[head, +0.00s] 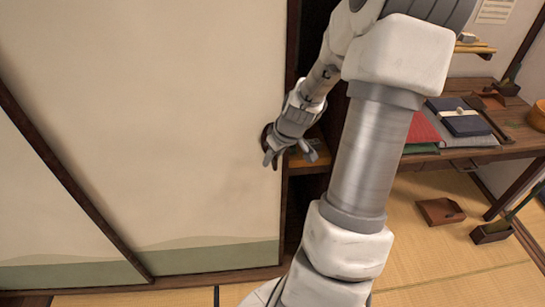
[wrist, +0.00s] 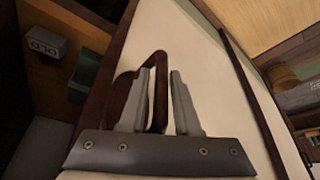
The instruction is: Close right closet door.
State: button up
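The right closet door (head: 150,120) is a large cream panel with a green band along its bottom. A dark gap shows at its right edge, so it stands partly open. Its cream face also shows in the wrist view (wrist: 205,75). A dark brown loop-shaped handle (wrist: 160,62) is on the door. My gripper (head: 284,160) is at the door's right edge by the handle. In the wrist view my gripper (wrist: 162,72) has its fingers apart, with one side of the handle between them. Whether a finger touches the handle I cannot tell.
Another cream panel (head: 50,220) lies left of a dark diagonal stile. Inside the gap are a wooden shelf (head: 308,165) and a dark box with light lettering (wrist: 42,48). A low desk (head: 470,155) with folded cloths stands right, over tatami (head: 430,265).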

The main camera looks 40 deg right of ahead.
grip_shut()
dwell(1.1)
